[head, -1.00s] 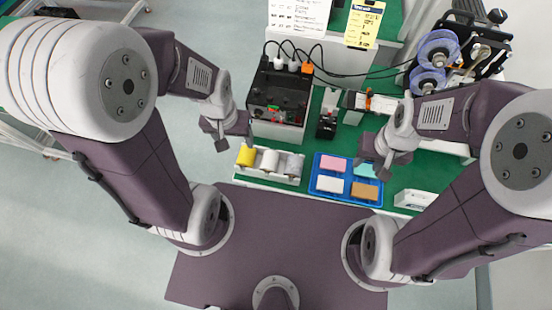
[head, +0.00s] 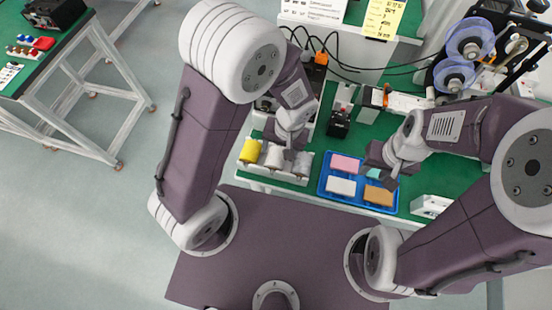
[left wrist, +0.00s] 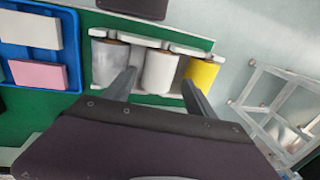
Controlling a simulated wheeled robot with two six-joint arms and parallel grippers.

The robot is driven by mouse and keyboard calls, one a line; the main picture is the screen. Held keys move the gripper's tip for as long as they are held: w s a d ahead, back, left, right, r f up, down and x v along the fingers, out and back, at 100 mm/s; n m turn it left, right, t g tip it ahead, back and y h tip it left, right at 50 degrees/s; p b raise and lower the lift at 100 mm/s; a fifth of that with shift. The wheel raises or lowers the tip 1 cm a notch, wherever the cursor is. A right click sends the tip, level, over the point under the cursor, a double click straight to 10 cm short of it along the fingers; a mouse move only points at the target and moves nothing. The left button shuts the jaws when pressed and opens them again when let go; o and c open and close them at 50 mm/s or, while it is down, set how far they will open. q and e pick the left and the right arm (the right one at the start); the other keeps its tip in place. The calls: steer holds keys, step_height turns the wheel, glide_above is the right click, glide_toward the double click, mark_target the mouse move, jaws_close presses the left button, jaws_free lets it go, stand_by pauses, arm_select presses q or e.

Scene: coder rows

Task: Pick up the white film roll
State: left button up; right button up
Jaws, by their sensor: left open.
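In the left wrist view the white roll (left wrist: 160,72) lies between the two spread fingers of my left gripper (left wrist: 158,76). The left gripper (head: 284,144) is open and empty, above the holder; whether it touches the roll I cannot tell. The grey roll (left wrist: 110,65) and yellow roll (left wrist: 201,74) are beside the fingers. My right gripper (head: 384,171) hangs over the blue tray, and its opening is unclear.
A blue tray (head: 322,186) with several coloured blocks sits right of the holder on the green bench. A dark-topped device partly hidden by my left arm, cables, and a machine with purple reels (head: 466,40) stand behind. Another bench (head: 62,70) is at far left.

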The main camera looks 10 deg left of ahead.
mark_target(277, 157)
arm_select(q)
steer(key=f, duration=0.3)
steer(key=f+b, duration=0.1)
steer(key=f, duration=0.1)
steer(key=shift+s+a+f, duration=0.1)
steer(key=shift+a+f, duration=0.15)
steer(key=shift+a, duration=0.1)
steer(key=c, duration=1.4)
